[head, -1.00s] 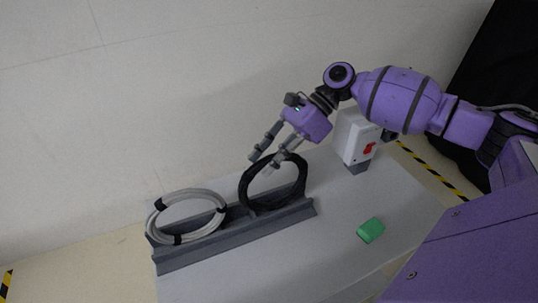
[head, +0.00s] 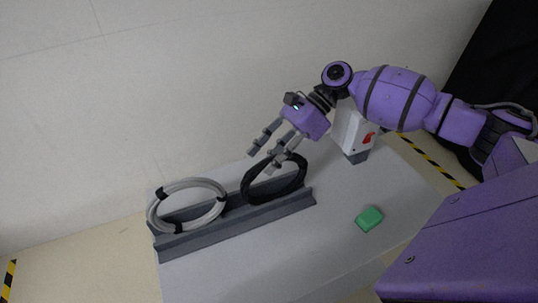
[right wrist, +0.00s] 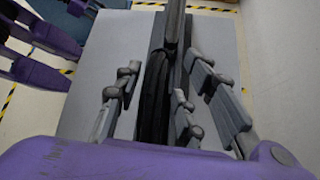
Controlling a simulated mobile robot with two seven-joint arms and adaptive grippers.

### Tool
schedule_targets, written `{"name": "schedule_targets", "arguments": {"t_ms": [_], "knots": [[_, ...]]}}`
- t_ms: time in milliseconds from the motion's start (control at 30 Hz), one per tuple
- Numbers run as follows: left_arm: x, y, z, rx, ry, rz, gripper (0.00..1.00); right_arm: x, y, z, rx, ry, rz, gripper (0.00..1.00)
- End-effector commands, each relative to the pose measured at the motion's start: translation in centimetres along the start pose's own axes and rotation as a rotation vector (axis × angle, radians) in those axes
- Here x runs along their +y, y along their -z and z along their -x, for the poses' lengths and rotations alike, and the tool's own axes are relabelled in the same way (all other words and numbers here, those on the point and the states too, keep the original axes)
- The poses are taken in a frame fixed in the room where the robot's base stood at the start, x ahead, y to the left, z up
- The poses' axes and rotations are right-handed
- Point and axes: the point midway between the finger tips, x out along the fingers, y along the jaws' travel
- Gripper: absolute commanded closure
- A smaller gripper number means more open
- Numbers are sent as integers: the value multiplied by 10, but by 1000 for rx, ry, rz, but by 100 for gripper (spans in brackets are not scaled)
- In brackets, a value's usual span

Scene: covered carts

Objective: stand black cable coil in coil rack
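The black cable coil (head: 303,180) stands upright, leaning a little, in the right part of the grey coil rack (head: 240,222) in the head view. My right gripper (head: 262,160) is over the coil's upper left part, its fingers apart. One finger overlaps the coil in the picture and hides part of its upper rim. In the right wrist view the coil shows edge-on as a dark band (right wrist: 152,95) between the spread fingers (right wrist: 155,105), with a gap visible on its left. Whether any finger touches it, I cannot tell. My left gripper is not identifiable.
A grey-white cable coil (head: 160,218) with black ties stands in the rack's left part. A green block (head: 369,219) lies on the white table (head: 300,245). A white box with a red switch (head: 354,132) stands at the back right, close to my right arm.

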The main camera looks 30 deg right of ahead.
Motion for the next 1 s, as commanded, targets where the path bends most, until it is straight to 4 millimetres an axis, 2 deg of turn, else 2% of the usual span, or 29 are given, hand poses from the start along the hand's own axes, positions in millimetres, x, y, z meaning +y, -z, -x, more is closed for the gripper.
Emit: {"name": "schedule_targets", "arguments": {"t_ms": [300, 433, 800, 1000], "knots": [[-1, -2, 1, -3, 1, -1, 62, -1, 0, 2, 0, 4, 1, 57], [0, -2, 1, -2, 0, -1, 62, -2, -1, 12, 0, 6, 1, 57], [0, 0, 0, 1, -1, 0, 62, -1, -1, 86, 0, 6, 1, 57], [1, 0, 0, 1, -1, 0, 62, -1, -1, 114, -1, 4, 0, 57]]}}
